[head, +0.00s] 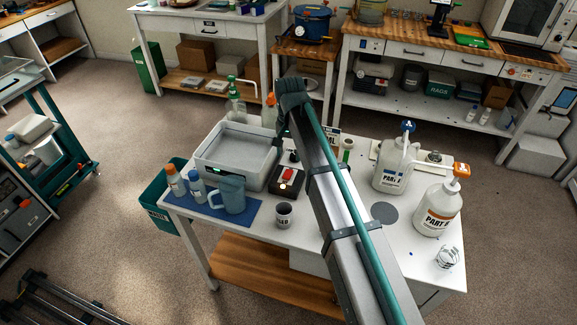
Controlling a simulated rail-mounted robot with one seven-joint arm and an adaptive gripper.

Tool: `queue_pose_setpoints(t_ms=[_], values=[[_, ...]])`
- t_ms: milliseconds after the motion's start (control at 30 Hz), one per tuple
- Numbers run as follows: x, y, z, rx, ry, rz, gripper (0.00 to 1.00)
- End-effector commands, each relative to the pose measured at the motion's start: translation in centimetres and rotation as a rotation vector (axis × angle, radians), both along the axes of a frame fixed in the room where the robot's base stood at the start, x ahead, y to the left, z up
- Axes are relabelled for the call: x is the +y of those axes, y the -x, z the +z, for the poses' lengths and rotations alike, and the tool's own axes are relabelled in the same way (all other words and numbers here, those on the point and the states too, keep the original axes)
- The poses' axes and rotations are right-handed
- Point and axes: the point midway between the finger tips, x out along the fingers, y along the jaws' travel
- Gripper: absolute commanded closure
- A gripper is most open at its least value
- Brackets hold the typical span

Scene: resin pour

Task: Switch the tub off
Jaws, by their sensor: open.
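A white square tub (228,158) with a lidded-looking top stands on the white bench (310,232), left of my arm. A small green light shows low on its front. Close to its right is a small dark control box (287,185) with a red switch or button on top and a small bright light beside it. Whether this box belongs to the tub I cannot tell. My arm crosses the view from the lower right up to a dark joint behind the tub. My gripper cannot be made out; the arm hides the space behind it.
Left of the control box, a blue pitcher (232,195) and small bottles (197,186) stand on a blue mat. A dark cup (284,214) stands in front. Pump jugs (394,172) (437,208) stand right of my arm. The bench's front middle is mostly clear.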

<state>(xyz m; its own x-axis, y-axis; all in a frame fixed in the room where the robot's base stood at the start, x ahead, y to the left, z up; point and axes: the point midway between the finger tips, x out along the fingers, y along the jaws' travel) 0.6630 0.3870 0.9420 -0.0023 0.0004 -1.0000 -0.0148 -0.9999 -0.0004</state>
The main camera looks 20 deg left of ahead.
Motion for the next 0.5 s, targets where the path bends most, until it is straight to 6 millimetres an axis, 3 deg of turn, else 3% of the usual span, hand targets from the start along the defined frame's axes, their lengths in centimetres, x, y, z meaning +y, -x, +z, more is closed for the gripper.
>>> queue_pose_setpoints(t_ms=[300, 500], values=[[0.0, 0.1, -5.1, 0.0, 0.002, -0.001, 0.48], [0.0, 0.0, -6.8, -0.001, 0.001, -0.001, 0.48]])
